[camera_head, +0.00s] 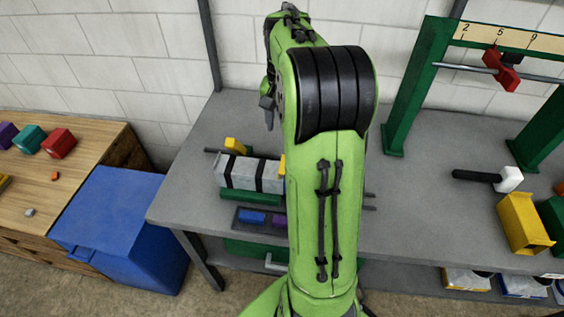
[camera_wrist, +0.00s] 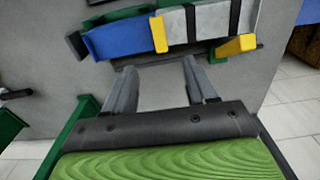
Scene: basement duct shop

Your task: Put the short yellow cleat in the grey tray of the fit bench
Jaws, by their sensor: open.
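A yellow piece (camera_head: 236,145) stands at the back left of the banded grey duct on the fit bench. It also shows in the wrist view (camera_wrist: 235,47), beside the duct's end. A second yellow piece (camera_head: 282,165), partly hidden by my arm, sits where the grey and blue parts meet (camera_wrist: 158,33). I cannot tell which is the short cleat. The grey tray (camera_head: 236,222) lies at the bench's front, with a blue and a purple piece in it. My gripper (camera_wrist: 160,66) is open and empty, its fingers pointing toward the duct, apart from it.
The duct (camera_head: 250,173) rests on a green support with thin rods around it. A blue bin (camera_head: 115,220) stands left of the bench, beside a wooden table (camera_head: 85,150).

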